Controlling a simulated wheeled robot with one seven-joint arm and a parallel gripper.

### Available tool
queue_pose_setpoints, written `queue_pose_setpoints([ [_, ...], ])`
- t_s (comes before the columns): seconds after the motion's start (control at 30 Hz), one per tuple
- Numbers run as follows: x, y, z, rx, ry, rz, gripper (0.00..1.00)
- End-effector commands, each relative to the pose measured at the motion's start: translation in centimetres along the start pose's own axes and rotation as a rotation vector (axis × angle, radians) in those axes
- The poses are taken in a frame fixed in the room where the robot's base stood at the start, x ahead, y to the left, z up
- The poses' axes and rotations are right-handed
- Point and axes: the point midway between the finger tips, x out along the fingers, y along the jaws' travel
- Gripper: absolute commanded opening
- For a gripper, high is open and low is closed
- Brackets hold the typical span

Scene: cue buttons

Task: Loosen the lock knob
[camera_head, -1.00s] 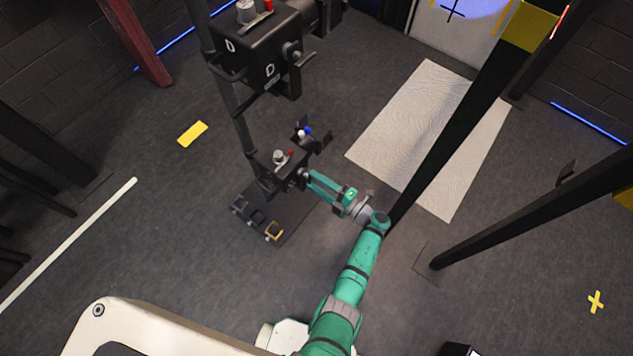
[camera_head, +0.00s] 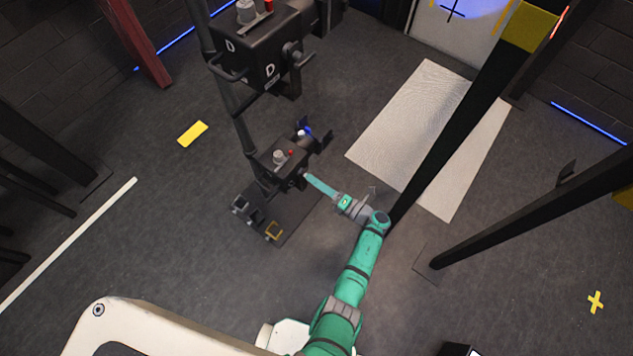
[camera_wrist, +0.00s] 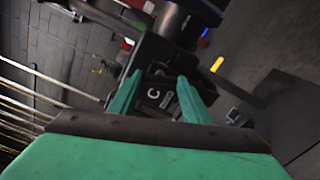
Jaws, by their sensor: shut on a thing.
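In the wrist view, my gripper (camera_wrist: 160,80) reaches the box face marked C (camera_wrist: 153,94). The part between the fingertips is too dark to make out.
A larger black box marked D (camera_head: 262,50) stands higher on the pole. A dark base plate with pedals (camera_head: 285,215) lies below. A dark slanted post (camera_head: 440,150) rises just right of my wrist. The floor to the left is open.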

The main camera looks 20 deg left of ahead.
Motion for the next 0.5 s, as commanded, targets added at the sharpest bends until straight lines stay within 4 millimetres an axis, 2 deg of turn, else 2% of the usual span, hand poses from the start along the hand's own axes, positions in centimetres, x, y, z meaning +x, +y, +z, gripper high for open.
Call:
queue_pose_setpoints([
  [0.37, -0.13, -0.10, -0.05, -0.002, -0.002, -0.002, 0.22],
  [0.4, -0.13, -0.10, -0.05, -0.002, -0.001, -0.002, 0.46],
  [0.47, -0.12, -0.11, -0.05, -0.002, -0.001, -0.002, 0.61],
  [0.5, -0.11, -0.10, -0.05, -0.002, -0.001, -0.002, 0.62],
])
